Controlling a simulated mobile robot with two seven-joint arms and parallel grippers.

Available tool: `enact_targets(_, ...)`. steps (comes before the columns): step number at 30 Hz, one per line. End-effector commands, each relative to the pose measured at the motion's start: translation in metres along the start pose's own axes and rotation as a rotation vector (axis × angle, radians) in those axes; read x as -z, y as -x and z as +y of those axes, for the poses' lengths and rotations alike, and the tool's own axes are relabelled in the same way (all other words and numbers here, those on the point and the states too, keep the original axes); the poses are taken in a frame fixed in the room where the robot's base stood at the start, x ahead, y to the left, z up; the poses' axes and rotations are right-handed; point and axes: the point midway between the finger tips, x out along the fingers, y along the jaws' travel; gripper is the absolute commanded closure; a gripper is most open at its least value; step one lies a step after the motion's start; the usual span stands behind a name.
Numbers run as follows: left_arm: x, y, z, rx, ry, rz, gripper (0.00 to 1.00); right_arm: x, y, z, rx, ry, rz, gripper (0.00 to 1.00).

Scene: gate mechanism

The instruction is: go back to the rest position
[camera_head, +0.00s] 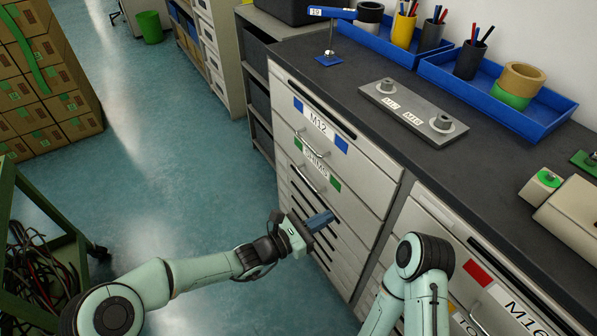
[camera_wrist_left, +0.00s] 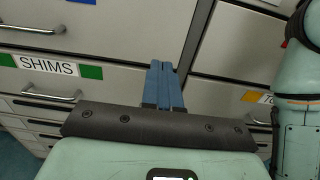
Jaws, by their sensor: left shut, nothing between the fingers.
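My left gripper (camera_head: 320,221) reaches in from the left in the head view, with its blue fingers close together and nothing between them. It is in front of the lower drawers of the cabinet, below the SHIMS drawer (camera_head: 319,172). In the left wrist view the blue fingers (camera_wrist_left: 165,86) lie side by side, pointing at the drawer fronts. My right arm (camera_head: 424,262) is folded at the lower right; its gripper is not in view.
The M12 drawer (camera_head: 320,124) and SHIMS drawer look shut. The dark worktop (camera_head: 350,65) holds a grey plate (camera_head: 413,111) and blue trays (camera_head: 497,98). Cardboard boxes (camera_head: 45,75) and a green cart (camera_head: 40,240) stand left. The floor (camera_head: 185,130) between is clear.

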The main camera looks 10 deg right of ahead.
Motion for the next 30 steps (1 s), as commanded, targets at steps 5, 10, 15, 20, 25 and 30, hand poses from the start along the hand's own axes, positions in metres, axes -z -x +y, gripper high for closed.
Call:
enact_targets(5,0.001,0.001,0.0,0.001,-0.001,0.002,1.0,0.0,0.0,0.0,0.0,0.0,0.0,0.51)
enact_targets(10,0.034,0.014,-0.013,0.053,-0.044,0.117,1.0,-0.002,0.008,-0.002,0.0,0.0,-0.002,0.51)
enact_targets(15,0.121,0.071,-0.052,0.222,-0.183,0.417,1.0,-0.005,0.027,-0.008,-0.001,0.001,-0.008,0.51)
enact_targets(20,0.198,0.158,-0.094,0.444,-0.363,0.699,1.0,-0.008,0.046,-0.013,-0.003,0.001,-0.017,0.51)
enact_targets(25,0.246,0.266,-0.135,0.727,-0.616,0.91,1.0,-0.011,0.07,-0.021,-0.004,0.001,-0.029,0.51)
enact_targets(30,0.255,0.338,-0.164,0.949,-0.896,0.957,1.0,-0.01,0.093,-0.03,-0.004,0.003,-0.035,0.51)
